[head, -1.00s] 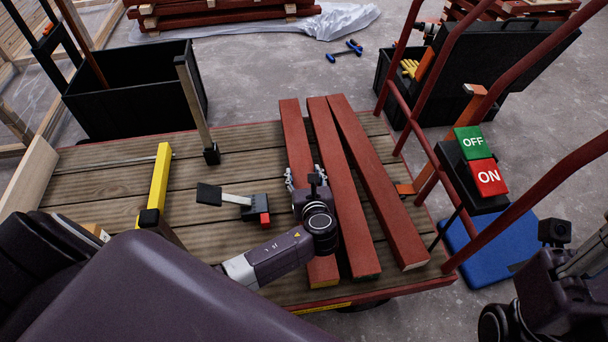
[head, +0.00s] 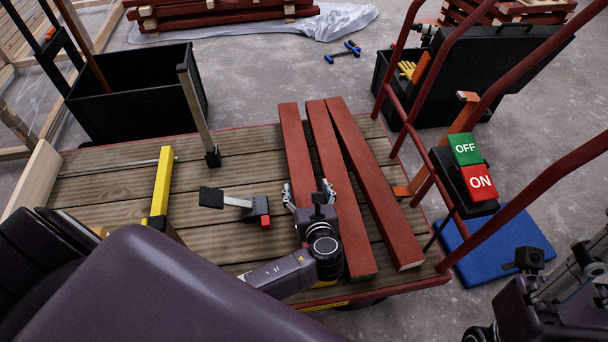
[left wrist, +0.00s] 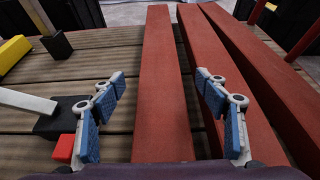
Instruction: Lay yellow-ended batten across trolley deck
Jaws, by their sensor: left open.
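Three red battens lie side by side on the trolley's plank deck (head: 110,190): a left one (head: 296,150), a middle one (head: 338,170) and a right one (head: 375,185). The middle one's near end looks greenish and the right one's pale tan. The left one's near end is hidden behind my arm, so I cannot tell which end is yellow. My left gripper (head: 309,193) is open over the left batten. In the left wrist view its blue-padded fingers stand either side of this batten (left wrist: 163,90), apart from it. My right gripper (head: 575,272) is partly in view at lower right; its fingers are unclear.
A yellow bar (head: 161,185) and a black-and-grey clamp with a red block (head: 257,210) lie on the deck left of the battens. An upright post (head: 195,110) stands at the back edge. Red rails and an ON/OFF switch box (head: 480,181) bound the right.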

